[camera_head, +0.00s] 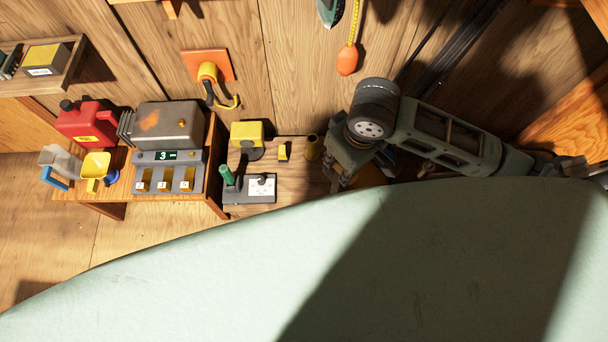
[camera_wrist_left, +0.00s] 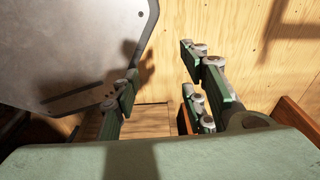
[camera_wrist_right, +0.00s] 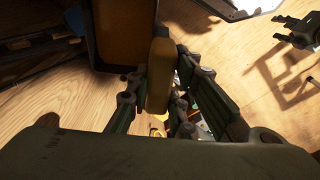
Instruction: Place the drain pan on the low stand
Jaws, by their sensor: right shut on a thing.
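My right gripper (camera_head: 345,165) is at the right end of the wooden bench in the head view. In the right wrist view its fingers (camera_wrist_right: 158,88) are shut on an upright yellow-brown piece (camera_wrist_right: 160,55). A yellow-brown, dark-edged container (camera_wrist_right: 122,38) shows right behind that piece; this may be the drain pan, and I cannot tell whether the two are joined. My left gripper (camera_wrist_left: 163,72) is open and empty in the left wrist view, beside a grey metal panel (camera_wrist_left: 75,45). I cannot make out the low stand for sure.
A wooden bench (camera_head: 218,205) holds a red can (camera_head: 85,122), a metal box (camera_head: 168,127), a numbered tray (camera_head: 168,178), a socket block (camera_head: 262,188) and a yellow device (camera_head: 247,133). Wooden walls stand behind. A large pale green surface fills the head view's lower part.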

